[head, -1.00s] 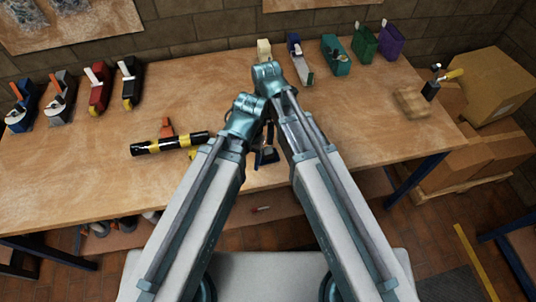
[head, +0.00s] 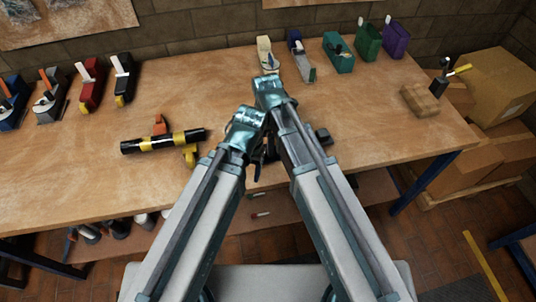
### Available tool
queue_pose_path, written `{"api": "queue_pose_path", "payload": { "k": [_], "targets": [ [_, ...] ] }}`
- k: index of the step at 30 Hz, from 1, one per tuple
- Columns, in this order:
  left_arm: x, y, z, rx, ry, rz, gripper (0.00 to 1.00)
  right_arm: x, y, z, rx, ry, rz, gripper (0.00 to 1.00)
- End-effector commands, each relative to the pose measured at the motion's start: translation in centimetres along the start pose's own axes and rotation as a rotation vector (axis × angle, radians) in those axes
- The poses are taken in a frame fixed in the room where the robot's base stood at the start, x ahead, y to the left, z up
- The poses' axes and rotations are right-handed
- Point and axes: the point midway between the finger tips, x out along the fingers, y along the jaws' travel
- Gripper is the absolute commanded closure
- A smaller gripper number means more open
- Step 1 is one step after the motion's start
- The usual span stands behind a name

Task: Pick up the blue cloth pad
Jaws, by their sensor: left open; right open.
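I cannot make out the blue cloth pad for certain; my two arms cover the middle of the bench. A small dark item (head: 323,136) shows just right of my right arm, and I cannot tell what it is. My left gripper (head: 257,168) is at the bench's front edge, mostly hidden behind its own wrist, with dark finger parts showing. My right gripper (head: 270,149) is just above it in the picture, largely hidden behind the arms. Both are open, and I see nothing held.
A black tube with yellow bands (head: 163,141) lies left of my grippers. A wooden block (head: 420,100) sits at the bench's right end, near cardboard boxes (head: 495,85).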

Motion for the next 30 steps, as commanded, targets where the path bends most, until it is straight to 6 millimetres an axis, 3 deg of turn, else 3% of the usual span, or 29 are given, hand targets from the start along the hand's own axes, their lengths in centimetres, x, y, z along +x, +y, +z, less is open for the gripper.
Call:
{"api": "queue_pose_path", "payload": {
  "k": [12, 22, 30],
  "targets": [
    [4.8, 0.5, -0.3, 0.000, 0.000, 0.000, 0.35, 4.8, 0.3, 0.5, 0.000, 0.000, 0.000, 0.15],
    [5.0, 0.5, -0.3, 0.000, 0.000, 0.000, 0.35, 5.0, 0.3, 0.5, 0.000, 0.000, 0.000, 0.15],
    [5.0, 0.5, -0.3, 0.000, 0.000, 0.000, 0.35, 5.0, 0.3, 0.5, 0.000, 0.000, 0.000, 0.64]
  ]
}}
